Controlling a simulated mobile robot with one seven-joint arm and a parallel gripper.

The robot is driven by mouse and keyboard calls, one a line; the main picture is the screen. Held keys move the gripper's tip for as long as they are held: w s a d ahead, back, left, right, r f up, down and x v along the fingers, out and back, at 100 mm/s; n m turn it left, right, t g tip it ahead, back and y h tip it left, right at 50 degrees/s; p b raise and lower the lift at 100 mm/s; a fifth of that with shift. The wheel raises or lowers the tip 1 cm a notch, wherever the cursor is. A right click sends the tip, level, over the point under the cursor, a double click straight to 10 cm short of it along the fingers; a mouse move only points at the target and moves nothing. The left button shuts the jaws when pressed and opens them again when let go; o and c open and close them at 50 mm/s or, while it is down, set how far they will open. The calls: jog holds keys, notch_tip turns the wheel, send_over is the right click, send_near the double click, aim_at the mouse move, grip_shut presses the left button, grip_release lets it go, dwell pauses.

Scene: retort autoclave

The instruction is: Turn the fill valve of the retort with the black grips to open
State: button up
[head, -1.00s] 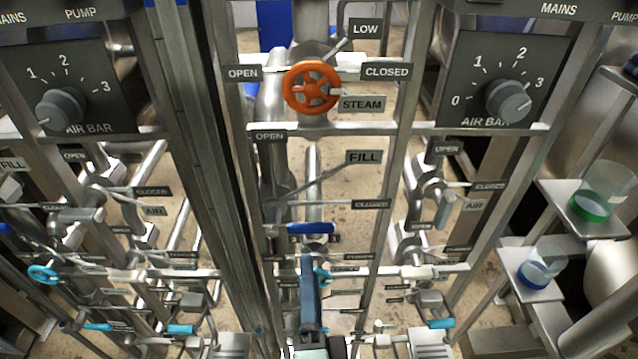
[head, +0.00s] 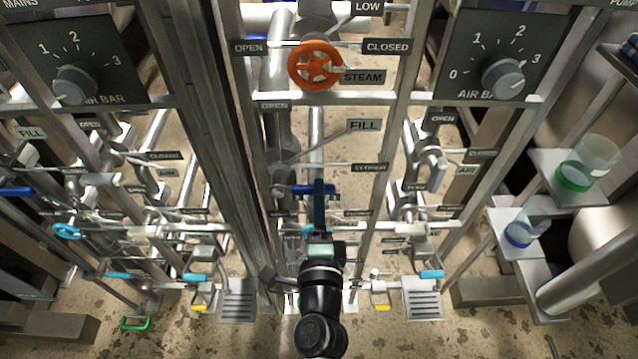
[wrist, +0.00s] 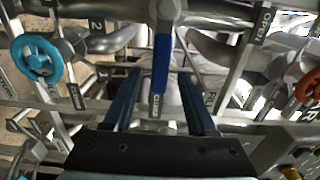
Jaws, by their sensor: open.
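The fill valve's blue lever (head: 301,190) lies crosswise below the FILL label (head: 364,125) on the middle frame, with a closed label (head: 370,168) to its upper right. My gripper (head: 319,187) reaches up to it from below, one dark finger overlapping the lever's right half. In the wrist view the blue lever (wrist: 161,62) appears in the gap between the two fingers of my open gripper (wrist: 158,82), with space on both sides. Whether the lever's end lies deep between the fingers is unclear. No black grips can be made out.
An orange steam wheel (head: 314,65) sits above. A teal wheel (wrist: 37,58) is at left in the wrist view. Another FILL label (head: 31,132) and blue lever (head: 15,190) are on the left frame. Metal uprights (head: 389,200) flank the valve. Cups stand on shelves at right.

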jog(key=shift+w, duration=1.5)
grip_shut()
dwell(0.4)
